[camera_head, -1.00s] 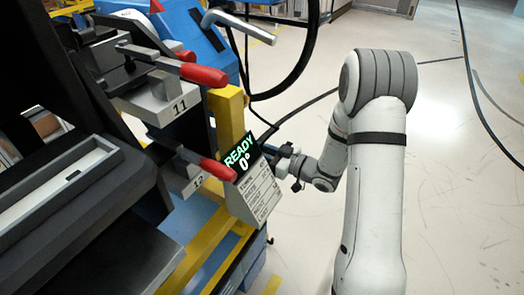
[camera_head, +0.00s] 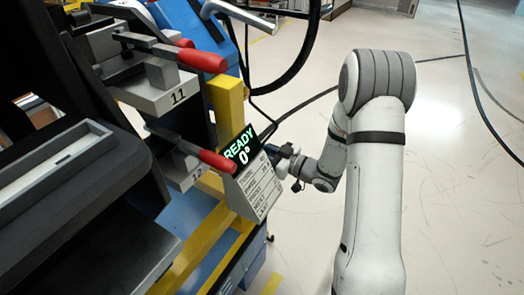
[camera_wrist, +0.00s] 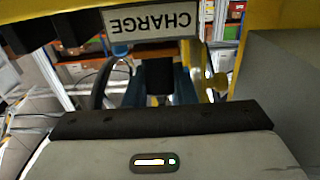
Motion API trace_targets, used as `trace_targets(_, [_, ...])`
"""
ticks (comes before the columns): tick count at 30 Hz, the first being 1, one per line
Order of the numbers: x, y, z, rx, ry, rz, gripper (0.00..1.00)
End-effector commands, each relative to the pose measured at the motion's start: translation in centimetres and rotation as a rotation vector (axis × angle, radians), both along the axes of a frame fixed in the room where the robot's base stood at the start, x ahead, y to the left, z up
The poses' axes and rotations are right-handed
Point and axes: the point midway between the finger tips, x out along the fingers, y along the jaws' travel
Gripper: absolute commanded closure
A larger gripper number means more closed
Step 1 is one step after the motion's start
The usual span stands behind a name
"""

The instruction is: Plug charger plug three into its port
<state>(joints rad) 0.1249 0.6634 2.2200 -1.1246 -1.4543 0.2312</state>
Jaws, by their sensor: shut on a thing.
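My gripper (camera_head: 283,155) is at the right edge of the screen panel, which partly hides it in the head view. In the wrist view my gripper (camera_wrist: 159,88) is shut on a dark block (camera_wrist: 158,77), seen between two bluish fingers. The block appears to be the charger plug; no number shows on it. A white label reading CHARGE (camera_wrist: 151,19), upside down, is above the fingers on a yellow part. No port opening can be made out in either view, and I cannot tell whether the plug touches anything.
The panel's screen (camera_head: 241,147) reads READY 0°. Red-handled clamps (camera_head: 203,60) stand to its left, with 11 on the upper block (camera_head: 178,96). A yellow post (camera_head: 228,112) is behind. A grey block (camera_wrist: 278,90) borders the wrist view's right. The floor at right is mostly clear.

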Motion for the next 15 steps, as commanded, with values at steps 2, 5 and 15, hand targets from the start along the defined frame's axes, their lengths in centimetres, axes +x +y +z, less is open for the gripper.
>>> trace_targets(2, [0.01, 0.0, -0.31, 0.0, 0.0, 0.0, 1.0])
trace_targets(5, [0.01, 0.0, -0.55, 0.0, 0.0, 0.0, 1.0])
trace_targets(15, [0.0, 0.01, -0.75, 0.001, -0.001, 0.0, 0.61])
